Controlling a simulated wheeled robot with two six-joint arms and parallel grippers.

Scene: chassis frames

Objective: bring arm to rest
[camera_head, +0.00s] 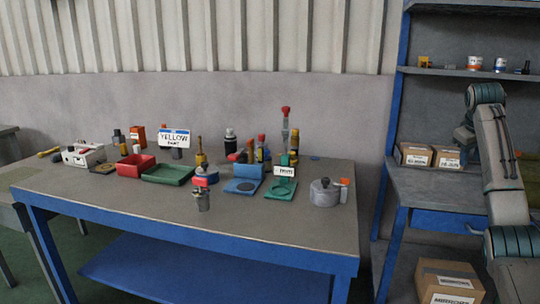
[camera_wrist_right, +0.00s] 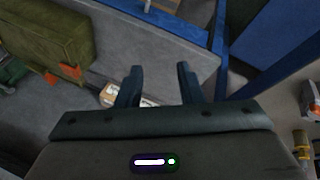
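My right arm (camera_head: 500,160) rises along the right side of the head view, in front of the blue-framed shelf. In the right wrist view my right gripper (camera_wrist_right: 160,80) has its two fingers apart, with nothing between them. A small box with a white label (camera_wrist_right: 110,96) shows beyond the left finger, apart from it as far as I can tell. In the head view the gripper is mostly hidden behind the arm's upper link. My left arm and gripper are not in view.
A blue-framed workbench (camera_head: 130,208) holds a red bin (camera_head: 136,166), a green tray (camera_head: 168,174), a grey pot (camera_head: 324,193) and several tools. Its front strip is mostly clear. The shelf (camera_head: 440,190) carries small boxes (camera_head: 416,154); a cardboard box (camera_head: 450,284) sits below.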

